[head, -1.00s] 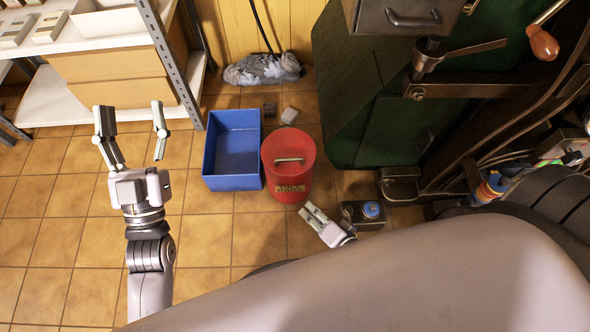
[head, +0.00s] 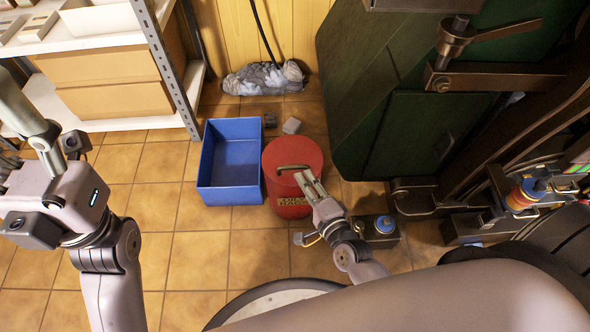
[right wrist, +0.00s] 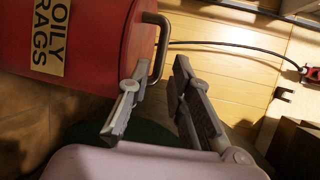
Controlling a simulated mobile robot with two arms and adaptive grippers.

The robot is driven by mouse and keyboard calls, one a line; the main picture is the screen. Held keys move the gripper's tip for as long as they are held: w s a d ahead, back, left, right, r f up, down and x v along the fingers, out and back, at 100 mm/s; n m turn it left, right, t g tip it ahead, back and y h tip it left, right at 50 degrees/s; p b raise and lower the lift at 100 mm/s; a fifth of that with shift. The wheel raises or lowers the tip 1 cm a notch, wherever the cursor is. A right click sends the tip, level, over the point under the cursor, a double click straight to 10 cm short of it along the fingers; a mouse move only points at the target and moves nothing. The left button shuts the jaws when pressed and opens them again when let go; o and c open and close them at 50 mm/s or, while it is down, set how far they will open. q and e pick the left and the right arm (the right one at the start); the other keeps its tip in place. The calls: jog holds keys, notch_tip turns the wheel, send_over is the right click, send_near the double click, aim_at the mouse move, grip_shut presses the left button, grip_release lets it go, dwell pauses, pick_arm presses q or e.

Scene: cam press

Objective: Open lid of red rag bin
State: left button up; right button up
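The red rag bin (head: 292,204) stands upright on the floor. Its red lid (head: 305,150) is down and has a dark metal handle (head: 293,168) on top. In the right wrist view the bin (right wrist: 90,50) shows an "OILY RAGS" label, and the handle (right wrist: 161,45) sticks out toward my fingertips. My right gripper (head: 307,178) is over the lid, close to the handle. In the wrist view this gripper (right wrist: 160,65) is open, with the handle's lower part between or just beyond its fingertips; contact is unclear. My left gripper (head: 35,150) is at the left edge, its fingers partly cut off.
An open blue crate (head: 231,190) stands close at the bin's left. A grey rag mop (head: 264,78) lies by the wall. A green machine (head: 420,125) fills the right. A small box with a blue cap (head: 384,224) is right of the bin. Floor at left is free.

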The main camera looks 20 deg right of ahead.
aim_at(295, 166)
jog(key=b+x, duration=0.1)
jog(key=x, duration=0.5)
jog(key=shift+w+a+b, duration=0.1)
jog(key=shift+w+b, duration=0.15)
jog(key=shift+b, duration=0.15)
grip_shut()
